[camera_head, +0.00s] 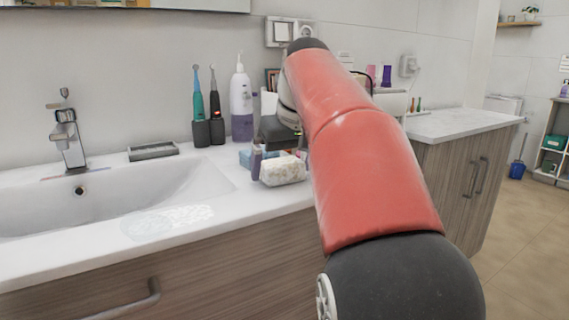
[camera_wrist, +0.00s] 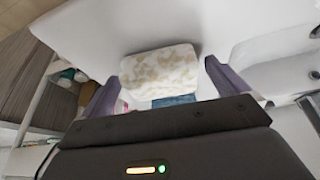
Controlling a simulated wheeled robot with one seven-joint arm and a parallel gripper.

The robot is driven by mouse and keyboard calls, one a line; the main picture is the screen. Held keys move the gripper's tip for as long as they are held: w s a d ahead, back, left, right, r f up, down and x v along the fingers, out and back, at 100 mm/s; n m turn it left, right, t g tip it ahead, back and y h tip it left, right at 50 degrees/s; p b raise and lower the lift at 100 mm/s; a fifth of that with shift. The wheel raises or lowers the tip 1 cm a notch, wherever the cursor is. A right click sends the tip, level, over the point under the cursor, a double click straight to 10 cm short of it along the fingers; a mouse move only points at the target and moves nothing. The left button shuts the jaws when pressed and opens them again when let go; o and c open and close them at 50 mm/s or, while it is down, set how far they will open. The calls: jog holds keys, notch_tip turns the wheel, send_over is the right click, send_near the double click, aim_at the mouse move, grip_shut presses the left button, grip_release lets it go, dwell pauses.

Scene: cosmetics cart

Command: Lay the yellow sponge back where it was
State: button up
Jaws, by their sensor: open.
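The pale yellow sponge (camera_head: 283,170), mottled with white, appears to lie on the white counter (camera_head: 222,218) near its front edge, right of the sink. In the wrist view the sponge (camera_wrist: 158,66) lies ahead of my gripper (camera_wrist: 162,75), between the lines of its two purple-grey fingers. The fingers are spread wide, with a small gap at each side of the sponge. In the head view my gripper (camera_head: 279,158) is pointing down over the sponge, partly hidden by my red arm.
A blue item (camera_wrist: 174,100) lies just beside the sponge, on the gripper side. Two electric toothbrushes (camera_head: 207,115) and a white and purple bottle (camera_head: 241,105) stand behind. The sink (camera_head: 110,195) is at left. A grey soap dish (camera_head: 153,151) lies by the wall.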

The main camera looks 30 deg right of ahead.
jog(key=shift+f, duration=0.1)
jog(key=p+v, duration=0.1)
jog(key=v, duration=0.6)
jog(key=shift+s+a+r, duration=0.2)
jog(key=shift+a+r, duration=0.15)
jog(key=shift+r, duration=0.05)
